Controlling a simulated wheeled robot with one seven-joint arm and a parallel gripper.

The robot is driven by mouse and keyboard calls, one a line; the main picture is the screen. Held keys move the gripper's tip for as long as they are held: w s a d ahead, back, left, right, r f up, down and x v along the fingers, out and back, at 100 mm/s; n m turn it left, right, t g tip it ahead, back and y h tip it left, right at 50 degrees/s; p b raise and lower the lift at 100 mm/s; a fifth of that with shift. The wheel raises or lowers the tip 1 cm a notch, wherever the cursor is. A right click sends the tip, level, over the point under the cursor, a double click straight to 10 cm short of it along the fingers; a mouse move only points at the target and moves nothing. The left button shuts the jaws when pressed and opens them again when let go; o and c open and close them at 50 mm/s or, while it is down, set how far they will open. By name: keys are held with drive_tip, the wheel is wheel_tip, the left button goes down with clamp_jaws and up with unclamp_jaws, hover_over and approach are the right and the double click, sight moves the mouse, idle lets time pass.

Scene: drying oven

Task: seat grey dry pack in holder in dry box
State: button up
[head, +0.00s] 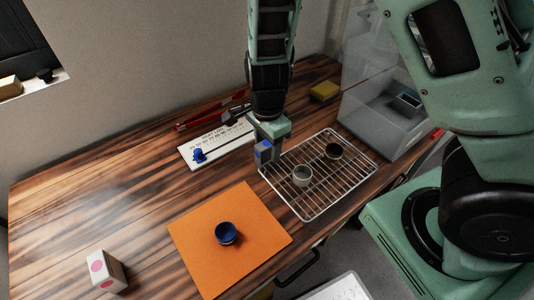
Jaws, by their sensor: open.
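The clear dry box (385,126) stands at the right end of the table, its front side partly behind my arm. Inside it is a small grey open-topped holder (406,102). My gripper (268,158) points down at the left rear edge of the wire rack, its jaws open. A small blue-and-grey block shape (263,151) shows at its fingers; I cannot tell whether it is part of the gripper or a separate thing. I cannot pick out the grey dry pack for certain.
A blue cup (226,233) sits on an orange mat (190,250). A white box with pink dots (105,270) stands front left. A yellow block (324,91) lies behind. The left table is mostly clear.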

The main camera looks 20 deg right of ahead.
clamp_jaws()
drive_tip(key=shift+r, duration=0.1)
